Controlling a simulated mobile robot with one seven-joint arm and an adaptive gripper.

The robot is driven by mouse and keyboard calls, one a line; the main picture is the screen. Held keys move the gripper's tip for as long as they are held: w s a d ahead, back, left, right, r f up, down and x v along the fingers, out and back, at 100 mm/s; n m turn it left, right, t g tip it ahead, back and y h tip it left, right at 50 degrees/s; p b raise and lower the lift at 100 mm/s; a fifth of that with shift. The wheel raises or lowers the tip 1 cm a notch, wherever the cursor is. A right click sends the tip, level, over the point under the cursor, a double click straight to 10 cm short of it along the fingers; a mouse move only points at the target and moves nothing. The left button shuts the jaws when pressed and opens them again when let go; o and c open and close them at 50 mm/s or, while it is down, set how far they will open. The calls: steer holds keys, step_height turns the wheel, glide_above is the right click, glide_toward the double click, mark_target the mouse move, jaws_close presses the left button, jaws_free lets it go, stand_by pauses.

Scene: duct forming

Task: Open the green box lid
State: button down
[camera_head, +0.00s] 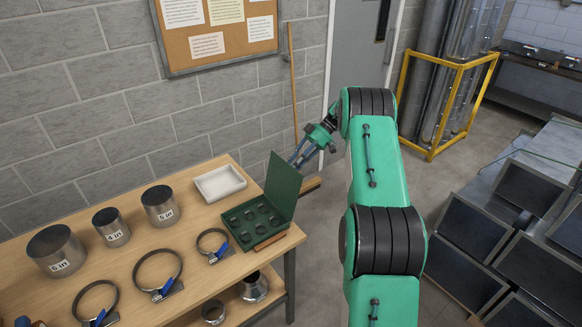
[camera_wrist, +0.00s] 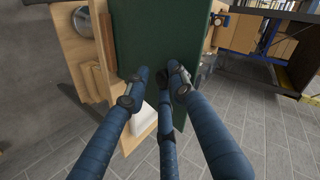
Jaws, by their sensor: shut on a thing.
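The green box (camera_head: 231,207) sits at the right end of the wooden table. Its lid (camera_head: 283,187) stands raised, close to upright, on the box's right side. Several small dark round pieces lie inside the box. My gripper (camera_head: 295,161) is at the lid's upper right edge. In the wrist view, the lid (camera_wrist: 160,40) shows as a dark green panel. My gripper's blue fingers (camera_wrist: 155,85) close around its edge, with the third finger lower between them. The exact contact at the fingertips is partly hidden.
A white tray (camera_head: 219,183) lies behind the box. Metal cylinders (camera_head: 161,206) and ring clamps with blue handles (camera_head: 213,244) stand and lie to its left. A broom handle (camera_head: 293,90) leans on the wall behind. Open floor lies right of the table.

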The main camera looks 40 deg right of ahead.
steer(key=shift+s+a+f, duration=0.1)
steer(key=shift+a+f, duration=0.05)
steer(key=shift+f, duration=0.35)
steer(key=shift+s+a+f, duration=0.1)
steer(key=shift+f, duration=0.35)
steer(key=c, duration=1.5)
jaws_free()
steer(key=shift+w, duration=0.1)
steer(key=shift+c, duration=0.2)
steer(key=shift+w, duration=0.2)
steer(key=shift+d+r, duration=0.1)
steer(key=shift+r, duration=0.25)
steer(key=v, duration=1.2)
